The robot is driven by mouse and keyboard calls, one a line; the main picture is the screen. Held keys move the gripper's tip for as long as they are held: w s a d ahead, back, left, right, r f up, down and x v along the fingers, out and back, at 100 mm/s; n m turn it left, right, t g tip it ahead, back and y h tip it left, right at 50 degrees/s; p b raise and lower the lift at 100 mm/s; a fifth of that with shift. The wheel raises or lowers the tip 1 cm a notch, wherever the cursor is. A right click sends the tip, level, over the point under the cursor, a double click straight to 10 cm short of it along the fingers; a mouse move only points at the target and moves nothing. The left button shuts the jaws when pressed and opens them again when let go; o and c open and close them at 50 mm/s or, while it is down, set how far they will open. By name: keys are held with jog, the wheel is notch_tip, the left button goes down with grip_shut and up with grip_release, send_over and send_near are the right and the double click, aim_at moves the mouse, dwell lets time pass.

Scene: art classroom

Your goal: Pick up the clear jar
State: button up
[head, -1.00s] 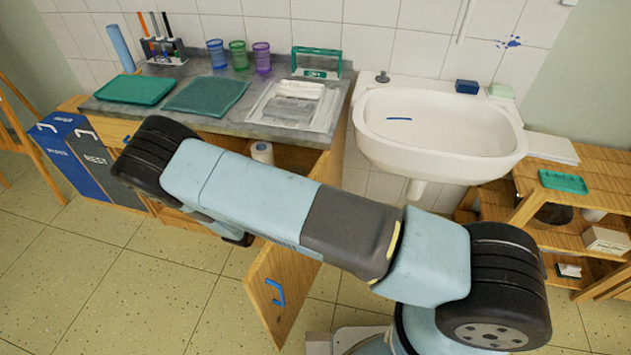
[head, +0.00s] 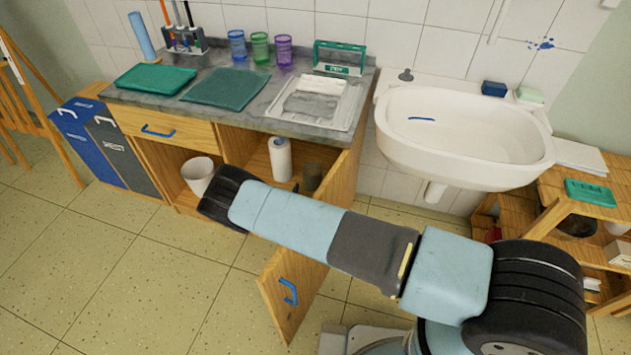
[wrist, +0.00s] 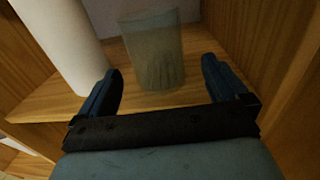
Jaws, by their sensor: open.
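The clear jar (wrist: 153,55) stands upright on the wooden cupboard shelf in the wrist view, straight ahead of my gripper. In the head view the jar (head: 312,177) shows as a dark, see-through cylinder inside the open cupboard, right of the paper roll. My gripper (wrist: 160,85) is open, with one blue finger on each side of the picture. The jar is between and just beyond the fingertips, and I see no contact.
A white paper roll (head: 281,159) stands close left of the jar; it also shows in the wrist view (wrist: 62,45). A cupboard side wall is close on the right. The open cupboard door (head: 293,290) juts forward. A white bucket (head: 198,175) stands in the left compartment.

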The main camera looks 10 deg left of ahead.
aim_at(315, 171)
jog(key=shift+w, duration=3.85)
jog(key=c, duration=0.9)
